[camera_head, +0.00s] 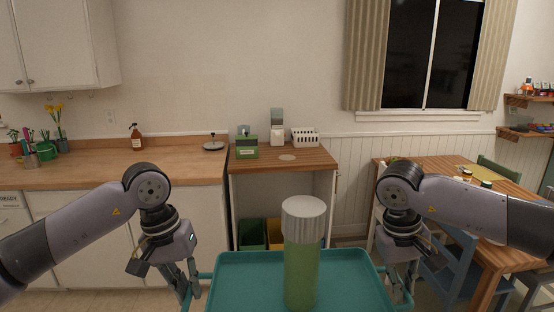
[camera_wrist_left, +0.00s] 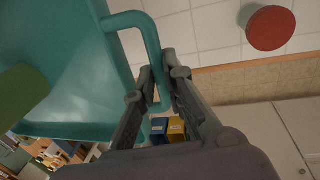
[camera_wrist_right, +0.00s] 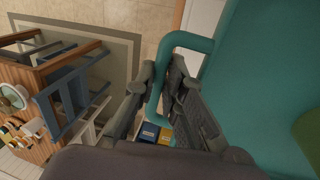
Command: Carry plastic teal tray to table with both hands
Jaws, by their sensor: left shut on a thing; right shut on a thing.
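The teal plastic tray (camera_head: 346,268) is held up in front of me at the bottom of the head view. A green cylinder with a pale ribbed lid (camera_head: 302,255) stands upright on it. My left gripper (camera_head: 192,287) is shut on the tray's left handle, which shows between its fingers in the left wrist view (camera_wrist_left: 150,50). My right gripper (camera_head: 404,287) is shut on the tray's right handle, seen in the right wrist view (camera_wrist_right: 160,75). The wooden table (camera_head: 408,166) is at the right, partly hidden by my right arm.
A blue chair (camera_head: 452,262) stands at the table's near side. Ahead is a small wooden-topped stand (camera_head: 318,157) with green and yellow bins beneath. A long counter (camera_head: 80,171) with cabinets runs along the left. A round red thing (camera_wrist_left: 270,28) is on the floor.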

